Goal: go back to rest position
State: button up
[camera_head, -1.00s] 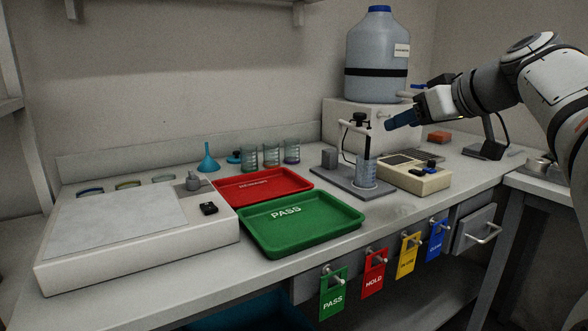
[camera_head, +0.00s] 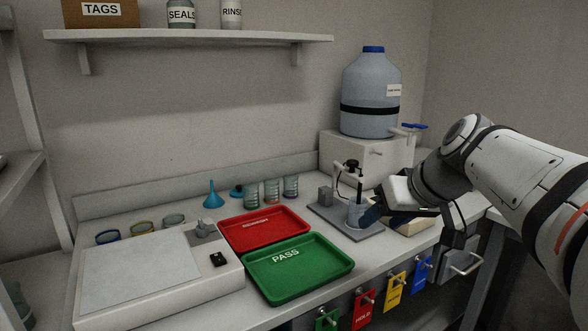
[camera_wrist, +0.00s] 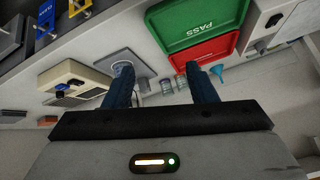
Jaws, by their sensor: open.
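My gripper (camera_wrist: 163,90) is open and empty in the wrist view, its two dark blue fingers apart with nothing between them. In the head view my gripper (camera_head: 372,213) is at the right, above the bench and close in front of the glass beaker (camera_head: 355,212) on the stand's grey base plate. I cannot tell in the head view whether a finger touches the beaker. My arm reaches in from the right edge and hides much of the beige instrument (camera_head: 412,226).
A green PASS tray (camera_head: 298,270) and a red tray (camera_head: 265,230) lie left of my gripper. A big blue-capped bottle (camera_head: 370,95) stands on a white block behind. Coloured tags (camera_head: 395,290) hang at the bench front. A shelf (camera_head: 190,42) runs above.

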jog(key=s+a+m+g+h+p, duration=0.1)
jog(key=s+g+h+p, duration=0.3)
jog(key=s+p, duration=1.1)
jog(key=shift+f+m+p, duration=0.25)
jog(key=shift+m+p, duration=0.55)
jog(key=shift+p, duration=0.15)
